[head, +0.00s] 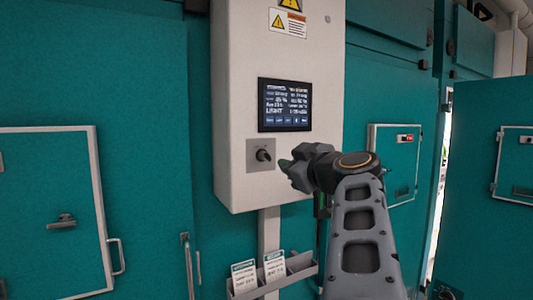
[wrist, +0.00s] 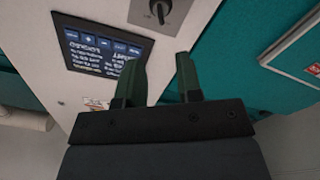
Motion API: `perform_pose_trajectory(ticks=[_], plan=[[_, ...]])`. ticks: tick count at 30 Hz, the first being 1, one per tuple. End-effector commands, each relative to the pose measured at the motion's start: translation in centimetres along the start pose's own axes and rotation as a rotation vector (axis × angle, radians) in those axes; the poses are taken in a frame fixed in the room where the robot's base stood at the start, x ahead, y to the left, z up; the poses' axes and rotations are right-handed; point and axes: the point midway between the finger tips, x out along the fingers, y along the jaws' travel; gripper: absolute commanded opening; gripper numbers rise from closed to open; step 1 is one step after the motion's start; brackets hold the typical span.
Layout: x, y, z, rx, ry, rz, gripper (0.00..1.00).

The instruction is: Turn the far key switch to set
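A black key switch (head: 263,155) sits on a small grey plate (head: 252,147) low on the white control box, below its screen. Its position marks are too small to read. In the wrist view, the switch (wrist: 159,8) and its plate are at the top edge, partly cut off. My gripper (wrist: 160,60) has two dark green fingers, spread apart with nothing between them. It is short of the switch and apart from it. In the head view my arm is just right of the switch, and the fingers are mostly hidden behind it.
The white control box (head: 235,90) carries a lit screen (head: 285,105) and warning labels. A grey holder with cards (head: 274,265) hangs below it. Teal chamber doors stand at both sides, the left hatch (head: 50,190) with a handle. A small panel (head: 395,160) is at right.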

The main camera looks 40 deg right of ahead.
Motion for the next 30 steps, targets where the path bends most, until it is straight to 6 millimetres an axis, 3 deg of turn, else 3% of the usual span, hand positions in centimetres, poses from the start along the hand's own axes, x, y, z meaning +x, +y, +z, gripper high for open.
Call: perform_pose_trajectory(ticks=[9,15,21,30], plan=[[6.3,-0.1,-0.4,0.005,-0.001,-0.009,0.33],[9.4,-0.1,-0.3,0.004,-0.003,-0.007,0.33],[11.2,-0.2,-0.1,0.004,-0.002,-0.006,0.33],[11.8,-0.2,0.0,0.003,-0.001,-0.004,0.33]])
